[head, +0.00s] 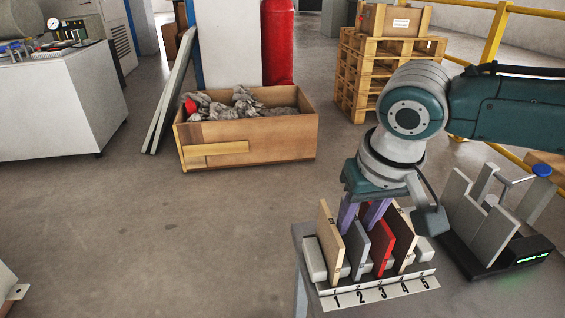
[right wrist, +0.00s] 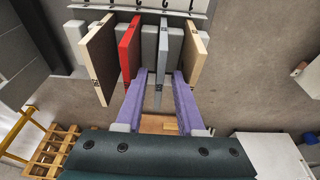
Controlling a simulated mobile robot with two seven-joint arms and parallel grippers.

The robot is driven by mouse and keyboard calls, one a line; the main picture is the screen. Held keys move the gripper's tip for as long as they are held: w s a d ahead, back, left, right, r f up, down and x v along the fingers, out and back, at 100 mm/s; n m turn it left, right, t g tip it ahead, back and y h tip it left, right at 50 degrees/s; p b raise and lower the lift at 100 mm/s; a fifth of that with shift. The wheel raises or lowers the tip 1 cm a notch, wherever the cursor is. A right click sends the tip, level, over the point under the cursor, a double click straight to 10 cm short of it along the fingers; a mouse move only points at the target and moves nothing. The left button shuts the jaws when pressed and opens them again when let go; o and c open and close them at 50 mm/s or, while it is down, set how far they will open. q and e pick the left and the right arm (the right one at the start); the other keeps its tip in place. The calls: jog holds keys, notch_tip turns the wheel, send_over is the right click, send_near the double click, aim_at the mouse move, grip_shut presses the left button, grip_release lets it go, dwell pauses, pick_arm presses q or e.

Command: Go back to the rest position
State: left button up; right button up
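My right gripper (head: 362,218) has two purple fingers and is over the rack of upright tiles. In the right wrist view its fingers (right wrist: 159,82) are spread, one on each side of the grey tile (right wrist: 162,55), with gaps showing, so it is open. The grey tile also shows in the head view (head: 354,250). The rack also holds a beige tile (head: 329,238), a red tile (head: 380,244) and another beige tile (head: 404,236), partly hidden by my gripper. My left gripper is not in view.
A numbered strip (head: 375,292) runs along the rack's front on the grey table (head: 303,240). A tester (head: 490,225) with grey plates, a blue knob and a green display stands right. Behind are a wooden crate (head: 250,140) and pallets (head: 362,75).

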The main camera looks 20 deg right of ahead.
jog(key=shift+w+f, duration=0.1)
jog(key=shift+f, duration=0.1)
grip_shut()
dwell(0.3)
dwell(0.6)
jog(key=shift+r, duration=0.1)
dwell(0.6)
jog(key=shift+r+p, duration=0.45)
jog(key=shift+p, duration=0.15)
notch_tip(320, 180, up, 5)
jog(key=p, duration=0.6)
jog(key=shift+r+p, duration=2.45)
jog(key=shift+p, duration=0.45)
